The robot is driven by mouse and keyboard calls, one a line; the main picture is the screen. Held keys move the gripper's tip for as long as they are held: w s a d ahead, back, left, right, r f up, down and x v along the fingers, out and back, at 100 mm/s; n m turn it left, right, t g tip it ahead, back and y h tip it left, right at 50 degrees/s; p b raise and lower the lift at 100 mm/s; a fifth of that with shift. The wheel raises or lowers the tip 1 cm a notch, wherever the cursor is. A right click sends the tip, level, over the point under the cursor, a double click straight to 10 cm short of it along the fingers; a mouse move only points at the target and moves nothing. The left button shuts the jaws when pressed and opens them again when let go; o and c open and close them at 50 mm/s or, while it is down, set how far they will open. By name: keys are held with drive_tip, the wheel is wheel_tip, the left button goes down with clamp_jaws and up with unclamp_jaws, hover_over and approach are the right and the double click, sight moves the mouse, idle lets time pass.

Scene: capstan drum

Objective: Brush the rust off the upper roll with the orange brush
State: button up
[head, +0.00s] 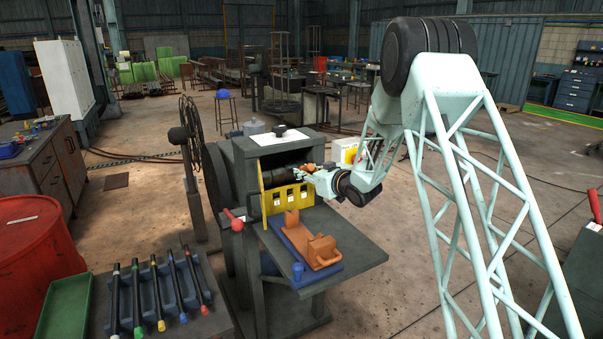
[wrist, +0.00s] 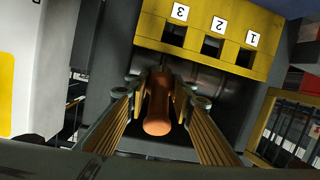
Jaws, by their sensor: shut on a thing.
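My gripper (head: 315,172) is at the open front of the dark machine housing (head: 262,142), just above the yellow plate (head: 290,199). It is shut on the orange brush, whose rounded handle end (wrist: 158,122) shows between the fingers in the wrist view. In the head view only a small orange part (head: 311,168) of the brush shows. A dark roll (head: 288,172) lies inside the opening behind the plate, partly hidden by my gripper. The brush's bristles are hidden, so I cannot tell whether they touch the roll. Rust is too small to make out.
The yellow plate has numbered square windows (wrist: 212,46). A red-handled lever (head: 235,221) sticks out left. A tool rack (head: 158,292) stands at front left.

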sight(279, 174)
idle(0.5)
drive_tip(key=shift+s, duration=0.1)
drive_tip(key=shift+s+a, duration=0.45)
drive_tip(key=shift+a, duration=0.45)
drive_tip(key=shift+s+a, duration=0.4)
drive_tip(key=shift+a, duration=0.45)
drive_tip(key=shift+s+a, duration=0.1)
drive_tip(key=shift+a, duration=0.05)
drive_tip(key=shift+s+a, duration=0.4)
drive_tip(key=shift+a, duration=0.45)
drive_tip(key=shift+s+a, duration=0.4)
drive_tip(key=shift+a, duration=0.4)
drive_tip(key=shift+a, duration=0.1)
drive_tip(key=shift+s+a, duration=0.15)
drive_tip(key=shift+a, duration=0.05)
drive_tip(key=shift+s+a, duration=0.45)
drive_tip(key=shift+a, duration=0.3)
drive_tip(key=shift+s+a, duration=0.45)
drive_tip(key=shift+a, duration=0.25)
